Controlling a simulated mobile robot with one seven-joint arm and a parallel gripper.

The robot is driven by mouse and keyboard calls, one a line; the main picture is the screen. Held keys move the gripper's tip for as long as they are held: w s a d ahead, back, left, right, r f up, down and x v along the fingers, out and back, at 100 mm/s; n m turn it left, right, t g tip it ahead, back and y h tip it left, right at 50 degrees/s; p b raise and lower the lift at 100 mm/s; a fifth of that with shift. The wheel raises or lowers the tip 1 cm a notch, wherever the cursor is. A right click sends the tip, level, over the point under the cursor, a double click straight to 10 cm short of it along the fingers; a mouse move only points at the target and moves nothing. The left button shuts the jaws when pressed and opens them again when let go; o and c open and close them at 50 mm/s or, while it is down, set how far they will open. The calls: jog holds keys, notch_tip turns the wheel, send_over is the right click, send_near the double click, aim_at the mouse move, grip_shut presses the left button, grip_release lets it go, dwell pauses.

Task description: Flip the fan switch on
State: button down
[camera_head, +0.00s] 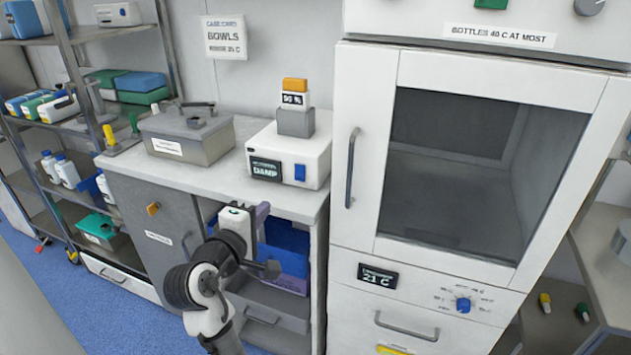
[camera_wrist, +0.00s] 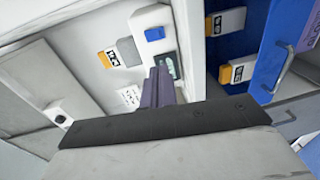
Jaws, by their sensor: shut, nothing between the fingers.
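No label reading "fan" is legible. A white box (camera_head: 289,150) on the counter has a blue switch (camera_head: 300,172) and a dark display (camera_head: 265,169) reading "DAMP" on its front. The switch also shows in the wrist view (camera_wrist: 155,34), beyond my fingertips. I cannot tell which way it is set. My gripper (camera_head: 262,212) is in front of the counter, below and left of the switch in the head view and apart from it. Its purple fingers (camera_wrist: 159,86) are shut and empty.
An orange-topped block (camera_head: 295,100) stands on the white box. A lidded grey box (camera_head: 187,136) stands to the left on the counter (camera_head: 225,172). A tall white cabinet (camera_head: 365,130) with a handle and a blue knob (camera_head: 463,305) stands right. Blue bins (camera_head: 285,235) sit below the counter.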

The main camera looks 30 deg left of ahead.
aim_at(300, 180)
jog(key=shift+w+d+f+h, duration=0.25)
jog(key=shift+f+h, duration=0.05)
jog(key=p+x, duration=0.2)
jog(key=x, duration=1)
jog(key=shift+w+a+p, duration=0.1)
jog(key=shift+w+p, duration=0.25)
jog(key=shift+w, duration=0.05)
jog(key=shift+w+a+f, duration=0.1)
jog(key=shift+w, duration=0.45)
jog(key=shift+f, duration=0.15)
